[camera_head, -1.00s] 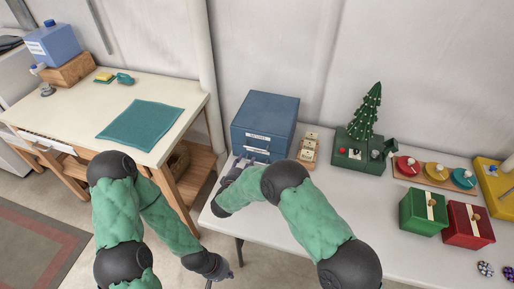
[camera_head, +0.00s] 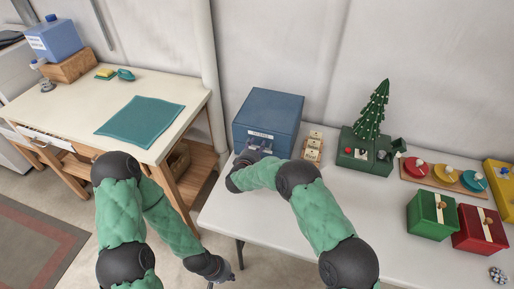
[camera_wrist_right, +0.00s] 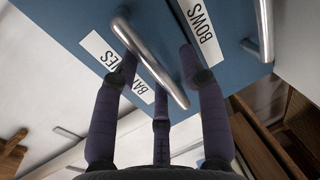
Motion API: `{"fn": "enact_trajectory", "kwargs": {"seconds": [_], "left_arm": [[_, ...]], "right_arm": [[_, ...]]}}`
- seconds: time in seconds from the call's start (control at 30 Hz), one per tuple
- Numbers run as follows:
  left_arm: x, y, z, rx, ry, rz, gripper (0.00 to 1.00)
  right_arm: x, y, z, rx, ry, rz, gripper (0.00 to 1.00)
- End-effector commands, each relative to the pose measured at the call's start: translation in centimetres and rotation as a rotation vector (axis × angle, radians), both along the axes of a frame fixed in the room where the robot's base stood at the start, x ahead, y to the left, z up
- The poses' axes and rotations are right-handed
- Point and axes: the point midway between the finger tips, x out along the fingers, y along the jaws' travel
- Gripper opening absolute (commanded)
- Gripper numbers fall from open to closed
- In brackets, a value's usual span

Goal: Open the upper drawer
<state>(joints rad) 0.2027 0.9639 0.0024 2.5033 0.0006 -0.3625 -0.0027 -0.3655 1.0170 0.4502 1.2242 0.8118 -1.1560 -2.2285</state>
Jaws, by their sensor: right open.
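The blue two-drawer cabinet (camera_head: 272,108) stands on the white table with white labels on its front. In the right wrist view its blue front (camera_wrist_right: 75,20) fills the top, with a label reading "BOWS" (camera_wrist_right: 199,30), another partly hidden label (camera_wrist_right: 97,52) and a metal bar handle (camera_wrist_right: 150,55). My right gripper (camera_wrist_right: 160,75) is open at the drawer front, its fingers on both sides of this handle; contact is unclear. In the head view my right gripper (camera_head: 254,152) covers part of the front. The drawers look shut. My left gripper (camera_head: 224,272) hangs low before the table; its fingers are too small to judge.
Right of the cabinet stand a small card holder (camera_head: 313,147), a green box with a little tree (camera_head: 366,150), a board of coloured discs (camera_head: 443,175), and green (camera_head: 432,215) and red boxes (camera_head: 480,230). A wooden desk (camera_head: 75,105) stands at left.

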Motion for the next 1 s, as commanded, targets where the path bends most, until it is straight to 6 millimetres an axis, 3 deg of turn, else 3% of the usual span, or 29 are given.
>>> {"fn": "enact_trajectory", "kwargs": {"seconds": [0.33, 0.37, 0.5, 0.8, 1.0], "left_arm": [[0.0, 0.0, -0.1, 0.000, 0.000, 0.000, 0.00], [0.0, 0.0, -0.1, 0.000, 0.000, 0.000, 0.00], [0.0, 0.0, -0.1, 0.000, 0.000, 0.000, 0.00], [0.0, 0.0, 0.1, 0.000, 0.000, 0.000, 0.00], [0.0, 0.0, 1.5, 0.000, 0.000, 0.000, 0.00]], "right_arm": [[0.4, -0.1, -0.1, -0.001, 0.000, 0.000, 0.43], [0.4, -0.1, -0.1, -0.001, 0.000, 0.000, 0.40], [0.4, -0.1, -0.1, -0.001, 0.000, 0.000, 0.00], [0.1, 0.0, -0.1, 0.000, 0.001, 0.001, 0.00], [-1.9, 0.7, 0.1, -0.002, 0.005, 0.003, 0.00]]}}
